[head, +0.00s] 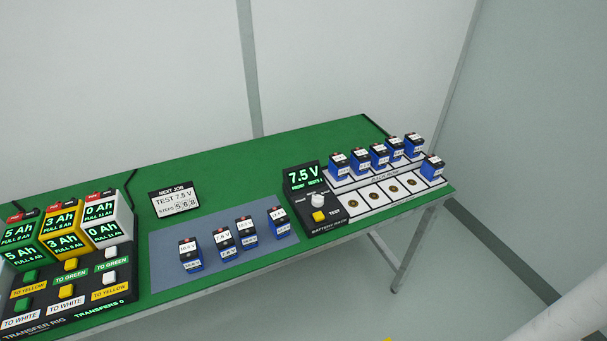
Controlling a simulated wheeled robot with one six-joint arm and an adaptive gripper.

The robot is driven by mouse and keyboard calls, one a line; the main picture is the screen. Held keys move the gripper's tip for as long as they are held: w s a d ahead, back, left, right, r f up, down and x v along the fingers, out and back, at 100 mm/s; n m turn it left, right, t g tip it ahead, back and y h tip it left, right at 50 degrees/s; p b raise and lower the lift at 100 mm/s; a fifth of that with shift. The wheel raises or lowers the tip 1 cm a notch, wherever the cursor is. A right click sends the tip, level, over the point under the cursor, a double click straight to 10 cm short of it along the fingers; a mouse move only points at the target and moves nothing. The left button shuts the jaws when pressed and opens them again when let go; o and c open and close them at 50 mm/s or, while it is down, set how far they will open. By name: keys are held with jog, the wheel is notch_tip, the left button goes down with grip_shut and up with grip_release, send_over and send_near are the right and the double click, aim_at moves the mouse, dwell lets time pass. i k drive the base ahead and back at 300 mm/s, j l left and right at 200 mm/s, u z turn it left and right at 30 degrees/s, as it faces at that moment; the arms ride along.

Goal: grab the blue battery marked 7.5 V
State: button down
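Several blue batteries with black tops and white labels stand upright in a loose row on the blue-grey mat (165,270). The second from the left (225,241) has a label that seems to read 7.5 V, but the print is too small to be sure. Beside it are the leftmost battery (191,257), the third (246,232) and the rightmost (279,223), whose labels I cannot read surely. More blue batteries stand in the rack at the right, with unreadable labels; one is the front-right battery (432,168). My gripper is not in view.
The battery check box (315,205) shows 7.5 V, with a knob and yellow button. Its front row has several empty places (391,190). A sign (174,198) reads TEST 7.5 V. The transfer rig (75,290) fills the left. The green table (225,175) is clear behind.

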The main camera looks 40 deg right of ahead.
aim_at(431, 167)
jog(key=z, duration=1.45)
